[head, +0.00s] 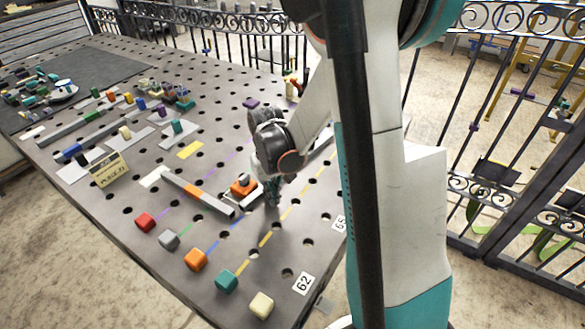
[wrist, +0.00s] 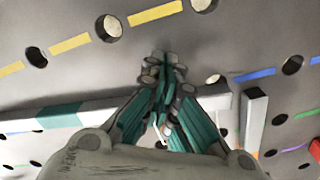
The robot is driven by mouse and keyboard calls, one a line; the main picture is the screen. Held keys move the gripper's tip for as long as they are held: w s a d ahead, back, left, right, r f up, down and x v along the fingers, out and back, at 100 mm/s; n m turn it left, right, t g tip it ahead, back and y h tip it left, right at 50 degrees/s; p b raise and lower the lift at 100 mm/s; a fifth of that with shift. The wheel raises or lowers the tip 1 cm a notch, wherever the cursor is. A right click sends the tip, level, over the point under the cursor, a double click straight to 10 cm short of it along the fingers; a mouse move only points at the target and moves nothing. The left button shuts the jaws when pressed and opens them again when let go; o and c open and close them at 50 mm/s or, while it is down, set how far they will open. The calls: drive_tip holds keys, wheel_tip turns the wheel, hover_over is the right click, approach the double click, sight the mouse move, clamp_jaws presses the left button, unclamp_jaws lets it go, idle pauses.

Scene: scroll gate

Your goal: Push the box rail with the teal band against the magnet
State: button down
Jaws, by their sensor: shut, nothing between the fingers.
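The box rail with the teal band (wrist: 100,110) is a pale grey bar running from the left edge to behind my fingers in the wrist view. Its teal band (wrist: 60,117) shows left of my gripper (wrist: 166,72), and its right end shows just beyond my fingers. In the head view a short pale part of this rail (head: 248,200) shows left of my gripper (head: 274,202); the rest is hidden by my arm. My gripper is shut and empty, pointing down close beside the rail; contact is unclear. An orange block with a dark knob (head: 242,187), possibly the magnet, sits behind the rail.
A rail with an orange band (head: 200,196) ends close to the teal-banded rail's end, at an angle to it. Red (head: 145,222), grey, orange, teal and cream cubes line the near edge. A yellow sign (head: 110,169) and small parts stand farther left. Coloured dashes mark the perforated table.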

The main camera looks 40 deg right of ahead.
drive_tip(key=shift+f+b, duration=0.4)
drive_tip(key=shift+f, duration=0.1)
drive_tip(key=shift+r, duration=0.25)
drive_tip(key=shift+w+a, duration=0.15)
drive_tip(key=shift+w, duration=0.25)
idle(0.9)
drive_tip(key=shift+s, duration=0.1)
drive_tip(key=shift+s+d, duration=0.25)
drive_tip(key=shift+s, duration=0.3)
drive_tip(key=shift+s+d, duration=0.25)
drive_tip(key=shift+s, duration=0.25)
wheel_tip(320, 180, up, 8)
drive_tip(key=p, duration=0.5)
drive_tip(key=shift+p, duration=0.3)
